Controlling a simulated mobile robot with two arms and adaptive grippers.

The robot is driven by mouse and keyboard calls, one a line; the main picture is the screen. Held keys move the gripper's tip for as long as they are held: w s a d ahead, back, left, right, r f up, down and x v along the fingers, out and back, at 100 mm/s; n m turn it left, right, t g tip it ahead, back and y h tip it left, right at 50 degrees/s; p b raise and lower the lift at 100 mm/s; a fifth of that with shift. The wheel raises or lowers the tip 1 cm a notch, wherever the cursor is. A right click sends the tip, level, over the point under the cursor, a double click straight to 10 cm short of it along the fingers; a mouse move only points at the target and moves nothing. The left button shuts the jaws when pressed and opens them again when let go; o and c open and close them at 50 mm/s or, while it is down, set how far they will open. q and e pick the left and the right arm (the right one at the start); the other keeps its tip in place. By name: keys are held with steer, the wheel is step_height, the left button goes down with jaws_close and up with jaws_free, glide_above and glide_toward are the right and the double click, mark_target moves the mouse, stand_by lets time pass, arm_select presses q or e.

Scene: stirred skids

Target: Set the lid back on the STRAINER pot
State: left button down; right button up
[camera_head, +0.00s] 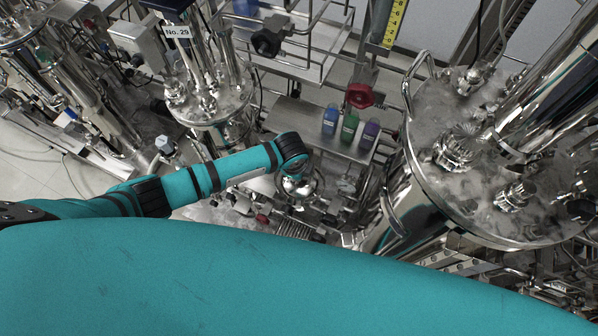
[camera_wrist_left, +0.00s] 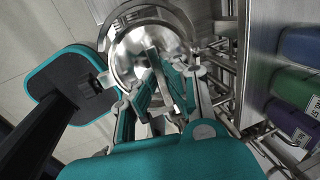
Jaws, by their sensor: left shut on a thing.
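A shiny domed steel lid (camera_wrist_left: 128,58) is in the upper middle of the left wrist view, with a bar handle on top. My left gripper (camera_wrist_left: 168,98) is shut on this handle. A round steel pot (camera_wrist_left: 135,14) with dark lettering on it shows just behind the lid; the lettering is too small to read surely. I cannot tell whether the lid touches the pot's rim. In the head view my left arm reaches in from the left and its wrist hides the gripper; shiny round steel (camera_head: 300,186) shows below it. My right gripper is not in view.
Blue (camera_head: 330,120), green (camera_head: 348,127) and purple (camera_head: 369,134) bottles stand on a steel shelf (camera_head: 300,122) beyond my left wrist. A red knob (camera_head: 359,96) is above them. A large steel vessel (camera_head: 500,150) stands at right, another labelled No. 29 (camera_head: 177,31) at upper left.

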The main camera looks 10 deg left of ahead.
arm_select(q)
steer(key=shift+r+p, duration=0.3)
steer(key=shift+p, duration=0.15)
steer(key=shift+f, duration=0.3)
stand_by(0.7)
steer(key=c, duration=1.4)
jaws_free()
steer(key=v, duration=1.2)
steer(key=shift+d, duration=0.1)
